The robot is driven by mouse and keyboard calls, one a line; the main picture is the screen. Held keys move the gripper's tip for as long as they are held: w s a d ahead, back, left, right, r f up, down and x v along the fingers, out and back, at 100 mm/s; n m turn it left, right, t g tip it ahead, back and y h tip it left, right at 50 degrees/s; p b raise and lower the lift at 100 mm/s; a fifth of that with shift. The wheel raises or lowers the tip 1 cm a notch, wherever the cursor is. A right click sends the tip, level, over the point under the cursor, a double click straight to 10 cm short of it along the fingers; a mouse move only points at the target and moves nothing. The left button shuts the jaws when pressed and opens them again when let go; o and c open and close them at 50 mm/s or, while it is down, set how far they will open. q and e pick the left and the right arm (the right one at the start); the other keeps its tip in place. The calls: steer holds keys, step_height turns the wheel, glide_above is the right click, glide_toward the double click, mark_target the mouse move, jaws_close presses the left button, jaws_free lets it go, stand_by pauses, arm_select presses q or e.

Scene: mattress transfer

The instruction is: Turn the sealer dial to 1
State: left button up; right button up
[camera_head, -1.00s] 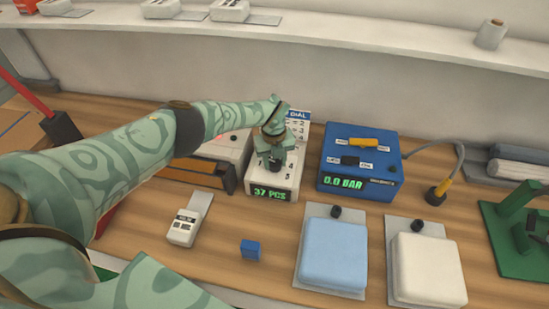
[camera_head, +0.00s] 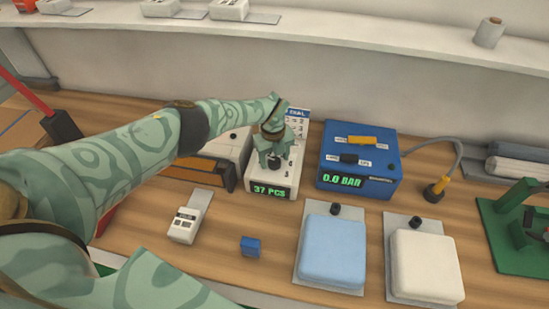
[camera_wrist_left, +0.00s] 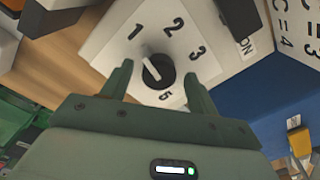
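The white box with the black dial (camera_wrist_left: 158,72) stands at the back of the bench, left of the blue box, with a green "37 PCS" display (camera_head: 269,191) on its front. In the left wrist view, the dial has printed numbers around it, with 1, 2, 3 and 5 readable. My left gripper (camera_wrist_left: 158,74) is open over the dial, one finger on each side, with gaps visible between fingers and dial. In the head view it also shows above the box (camera_head: 274,155). My right gripper is not in view.
A blue box (camera_head: 360,160) with a "0.0 BAR" display stands right of the dial box. A sign (camera_head: 297,121) stands behind it. A blue pad (camera_head: 333,250), a white pad (camera_head: 425,268), a small blue block (camera_head: 250,246) and a white handheld device (camera_head: 185,226) lie in front.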

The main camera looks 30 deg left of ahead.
arm_select(q)
steer(key=shift+r+p, duration=0.3)
steer(key=shift+r, duration=0.15)
step_height(320, 180, up, 8)
steer(key=p, duration=0.4)
step_height(320, 180, up, 7)
glide_above(274, 160)
steer(key=shift+s+a+r, duration=0.1)
steer(key=shift+r, duration=0.05)
